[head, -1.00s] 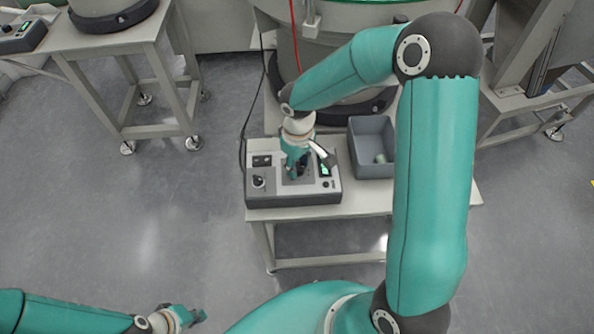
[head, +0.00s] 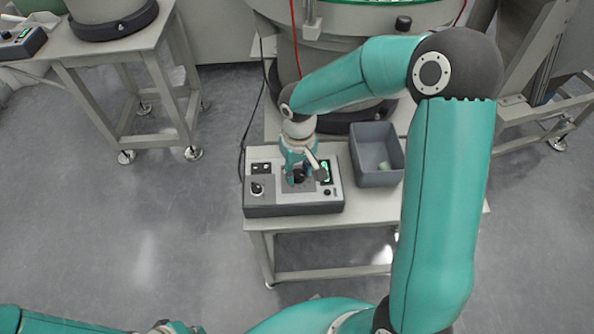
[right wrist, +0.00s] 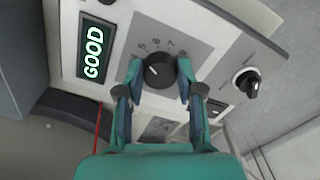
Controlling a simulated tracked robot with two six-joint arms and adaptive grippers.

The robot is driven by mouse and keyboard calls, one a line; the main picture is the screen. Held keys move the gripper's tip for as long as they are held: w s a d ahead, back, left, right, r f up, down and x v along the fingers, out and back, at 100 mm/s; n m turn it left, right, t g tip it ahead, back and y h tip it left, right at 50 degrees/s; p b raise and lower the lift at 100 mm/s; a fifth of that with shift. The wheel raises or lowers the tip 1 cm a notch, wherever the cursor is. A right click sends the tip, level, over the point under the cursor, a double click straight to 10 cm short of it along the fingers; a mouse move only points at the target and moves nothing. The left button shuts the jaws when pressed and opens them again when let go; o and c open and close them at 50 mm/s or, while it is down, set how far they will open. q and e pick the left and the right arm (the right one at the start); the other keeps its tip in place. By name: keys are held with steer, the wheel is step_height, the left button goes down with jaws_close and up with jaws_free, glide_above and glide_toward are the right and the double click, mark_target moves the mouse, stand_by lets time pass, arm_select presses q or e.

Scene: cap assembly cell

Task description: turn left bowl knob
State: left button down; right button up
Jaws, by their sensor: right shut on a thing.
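A grey control box (head: 295,207) stands on a small table. Its black dial knob (right wrist: 159,70) has a printed scale around it in the right wrist view. My right gripper (right wrist: 160,76) reaches down over the box, its two fingers shut on opposite sides of this knob. In the head view, my right gripper (head: 299,177) partly hides the knob. A lit display (right wrist: 93,54) beside the dial reads GOOD. My left gripper (head: 176,328) is cut off at the bottom edge of the head view, away from the box, and its fingers cannot be made out.
A second black knob (right wrist: 248,83) is on the same box. A large round feeder base (head: 335,95) stands behind. Another control box (head: 22,43) sits on the far left table.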

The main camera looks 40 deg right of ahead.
mark_target(298, 173)
steer(key=o, duration=1.2)
steer(key=shift+w, duration=0.1)
steer(key=shift+c, duration=0.2)
steer(key=shift+r, duration=0.2)
step_height(298, 173, up, 12)
steer(key=shift+f, duration=0.15)
steer(key=shift+f, duration=0.1)
